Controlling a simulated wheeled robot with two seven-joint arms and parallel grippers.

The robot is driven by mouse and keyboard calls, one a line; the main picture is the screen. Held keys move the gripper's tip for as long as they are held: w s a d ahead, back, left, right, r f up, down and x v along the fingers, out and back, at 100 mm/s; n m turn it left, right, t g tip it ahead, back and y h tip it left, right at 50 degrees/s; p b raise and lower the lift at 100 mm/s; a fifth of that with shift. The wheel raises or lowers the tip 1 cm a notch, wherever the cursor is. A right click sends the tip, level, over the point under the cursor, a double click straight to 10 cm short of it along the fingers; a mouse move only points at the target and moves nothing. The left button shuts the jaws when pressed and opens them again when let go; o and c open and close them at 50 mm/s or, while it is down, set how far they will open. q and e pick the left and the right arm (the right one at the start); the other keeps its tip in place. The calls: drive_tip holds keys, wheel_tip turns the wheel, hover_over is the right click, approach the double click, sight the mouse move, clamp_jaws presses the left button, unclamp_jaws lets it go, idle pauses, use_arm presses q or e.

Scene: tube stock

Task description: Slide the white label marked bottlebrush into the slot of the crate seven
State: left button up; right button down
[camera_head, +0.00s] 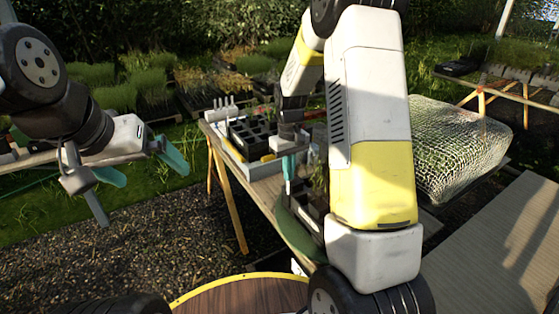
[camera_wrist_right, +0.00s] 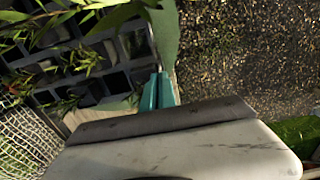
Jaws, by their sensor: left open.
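My left gripper (camera_head: 140,172) is open and empty at the left, off the table, with its teal fingers spread apart. My right gripper (camera_head: 289,172) points down over the table beside a planted dark crate (camera_head: 306,224), which my right arm partly covers. In the right wrist view its teal fingers (camera_wrist_right: 158,92) are close together by the crate's edge; I cannot tell whether anything is between them. Dark compartments (camera_wrist_right: 92,52) with green leaves lie to their left. I cannot make out the bottlebrush label, its writing, the slot or a crate number.
A green round surface (camera_head: 288,218) lies under the planted crate. A grey tray (camera_head: 258,168) with black cells and white upright pegs (camera_head: 228,108) stands further back on the wooden table. A mesh-covered block (camera_head: 455,150) is at the right. A round wooden top (camera_head: 240,298) is in front.

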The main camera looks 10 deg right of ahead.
drive_tip(key=shift+f, duration=0.85)
drive_tip(key=shift+f, duration=0.3)
drive_tip(key=c, duration=1.6)
unclamp_jaws()
drive_tip(key=shift+r, duration=0.15)
wheel_tip(320, 180, up, 7)
drive_tip(key=shift+r, duration=0.3)
